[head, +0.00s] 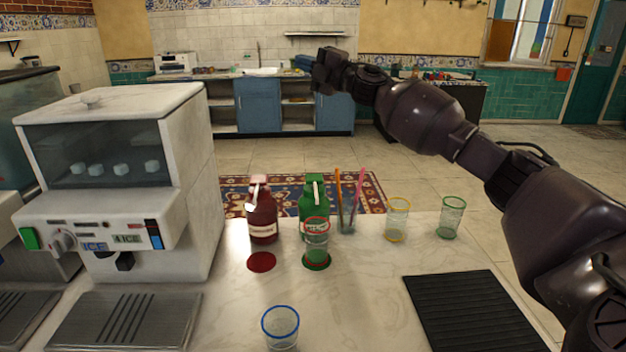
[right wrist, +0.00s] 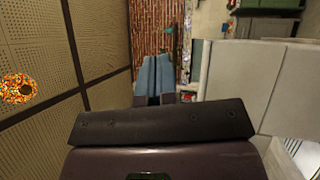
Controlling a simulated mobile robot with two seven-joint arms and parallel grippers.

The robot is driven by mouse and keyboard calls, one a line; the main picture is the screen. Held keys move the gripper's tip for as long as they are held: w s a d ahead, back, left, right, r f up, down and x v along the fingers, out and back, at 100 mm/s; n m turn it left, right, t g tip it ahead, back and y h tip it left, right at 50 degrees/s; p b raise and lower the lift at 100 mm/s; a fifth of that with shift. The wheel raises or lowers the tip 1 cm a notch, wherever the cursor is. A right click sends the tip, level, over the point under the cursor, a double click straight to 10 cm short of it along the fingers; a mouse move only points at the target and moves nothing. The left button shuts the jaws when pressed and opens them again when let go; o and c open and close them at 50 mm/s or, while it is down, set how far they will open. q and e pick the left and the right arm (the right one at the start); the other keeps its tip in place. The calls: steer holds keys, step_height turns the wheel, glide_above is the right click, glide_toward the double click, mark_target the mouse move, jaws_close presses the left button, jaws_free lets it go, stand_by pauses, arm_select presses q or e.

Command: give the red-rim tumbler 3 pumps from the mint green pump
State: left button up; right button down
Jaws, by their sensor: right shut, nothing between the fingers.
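The mint green pump (head: 308,190) is a green bottle with a pale spout on top, standing on the marble counter. The red-rim tumbler (head: 317,238) stands directly in front of it on a dark green disc (head: 326,265), under the spout side. Its lower part looks green; whether that is liquid or the bottle showing through I cannot tell. My right gripper (head: 322,72) is raised high above and behind the pump, touching nothing. In the right wrist view its fingers (right wrist: 153,76) are together and empty. My left gripper is not in view.
A red pump bottle (head: 263,215) stands left, behind a red disc (head: 261,262). A cup of straws (head: 347,222), a yellow-rim tumbler (head: 397,220) and a green-rim tumbler (head: 450,218) stand right. A blue-rim tumbler (head: 280,328) is in front.

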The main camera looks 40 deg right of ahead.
steer(key=s+a+f+n+g, duration=0.2)
steer(key=a+f+n+g, duration=0.1)
steer(key=f+n+g, duration=0.4)
steer(key=n+g+h, duration=0.3)
steer(key=g+h, duration=0.1)
glide_above(316, 176)
step_height(316, 176, down, 7)
steer(key=shift+f, duration=0.1)
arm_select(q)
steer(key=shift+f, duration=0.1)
arm_select(e)
steer(key=shift+f, duration=0.1)
step_height(316, 176, down, 6)
steer(key=b, duration=0.2)
steer(key=shift+f+b, duration=0.25)
steer(key=shift+b, duration=0.15)
steer(key=shift+f, duration=0.9)
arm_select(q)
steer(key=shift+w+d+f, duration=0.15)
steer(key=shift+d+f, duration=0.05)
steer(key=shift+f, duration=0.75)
arm_select(e)
steer(key=shift+f, duration=0.15)
